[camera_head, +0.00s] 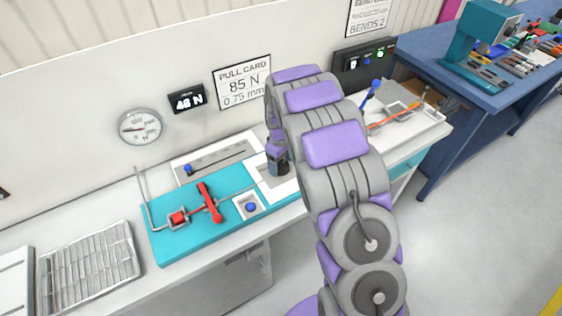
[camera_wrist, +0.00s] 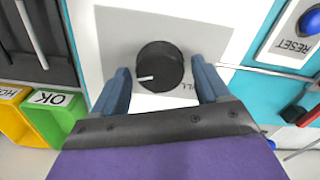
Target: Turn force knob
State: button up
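The black round force knob (camera_wrist: 160,66) shows in the wrist view on a grey-white plate, its white pointer mark facing left. Lettering beside it is partly covered; "LL" shows. My gripper (camera_wrist: 159,68) is open, with one blue finger on each side of the knob. A gap shows at each side; whether the fingertips reach down to the knob's level is unclear. In the head view my gripper (camera_head: 278,168) points down at the white plate on the teal fixture (camera_head: 180,248), and it hides the knob. The display (camera_head: 187,98) appears to read 48 N. The pull card (camera_head: 242,82) reads 85 N, 0.75 mm.
A blue RESET button (camera_wrist: 312,20) sits right of the knob in the wrist view. A red lever (camera_head: 209,202) and clamp stand left on the fixture. Green (camera_wrist: 50,115) and yellow (camera_wrist: 12,105) bins are near the gripper's left. A wire rack (camera_head: 88,268) lies far left.

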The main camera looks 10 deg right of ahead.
jog(key=c, duration=0.9)
jog(key=m+p, duration=0.2)
jog(key=m, duration=0.1)
jog(key=shift+s+r+p, duration=0.1)
jog(key=shift+p, duration=0.2)
jog(key=m+p, duration=0.2)
jog(key=m, duration=0.1)
jog(key=shift+m, duration=0.4)
jog(key=m+p, duration=0.1)
jog(key=m, duration=0.2)
jog(key=shift+m+p, duration=0.65)
jog(key=shift+m, duration=1.35)
